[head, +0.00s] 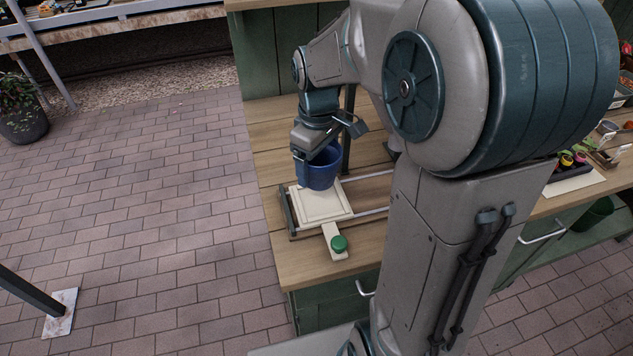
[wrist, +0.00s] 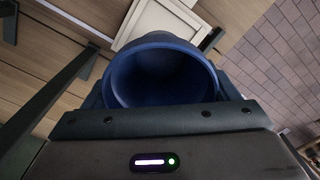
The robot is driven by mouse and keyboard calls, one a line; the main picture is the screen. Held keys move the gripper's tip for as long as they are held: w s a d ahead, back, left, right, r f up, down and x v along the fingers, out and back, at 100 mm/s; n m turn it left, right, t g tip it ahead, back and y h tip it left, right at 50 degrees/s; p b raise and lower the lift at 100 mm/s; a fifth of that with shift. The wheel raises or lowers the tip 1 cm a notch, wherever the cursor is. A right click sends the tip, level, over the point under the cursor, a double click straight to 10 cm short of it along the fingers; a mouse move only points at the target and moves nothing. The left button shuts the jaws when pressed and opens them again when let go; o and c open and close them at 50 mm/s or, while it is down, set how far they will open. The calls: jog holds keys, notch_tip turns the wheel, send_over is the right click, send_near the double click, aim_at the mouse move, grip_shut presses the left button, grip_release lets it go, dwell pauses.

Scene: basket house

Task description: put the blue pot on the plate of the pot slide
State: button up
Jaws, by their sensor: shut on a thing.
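The blue pot (head: 319,170) is in my gripper (head: 318,157), which is shut on it. In the head view the pot appears upright, over the far part of the cream plate (head: 327,208) of the pot slide. I cannot tell for sure whether its base touches the plate or hangs just above it. In the wrist view the pot's open mouth (wrist: 163,78) faces the camera, and the plate (wrist: 165,20) shows beyond it. The slide has metal rails (head: 372,211) running right and a green knob (head: 339,243) on a tongue at its front.
The slide lies on a wooden bench (head: 270,133) near its left edge, with brick paving beyond. A dark upright post (head: 348,130) stands just behind the pot. My arm hides much of the bench; small potted plants (head: 573,160) sit at the right.

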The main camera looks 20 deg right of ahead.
aim_at(318, 182)
notch_tip(318, 182, down, 6)
jog(key=shift+f, duration=0.25)
jog(key=shift+f, duration=0.1)
jog(key=o, duration=0.9)
notch_tip(318, 182, up, 12)
jog(key=shift+s+r, duration=0.1)
jog(key=shift+s, duration=0.35)
jog(key=s+f+m+t, duration=0.1)
jog(key=s+m, duration=0.1)
jog(key=s, duration=0.2)
jog(key=s+m+t, duration=0.1)
jog(key=s+m, duration=0.2)
jog(key=s, duration=0.2)
jog(key=s+f+m+t, duration=0.1)
jog(key=s+m, duration=0.2)
jog(key=s, duration=0.1)
jog(key=shift+s+d+f, duration=0.15)
jog(key=shift+s+f, duration=0.15)
jog(key=shift+f, duration=0.05)
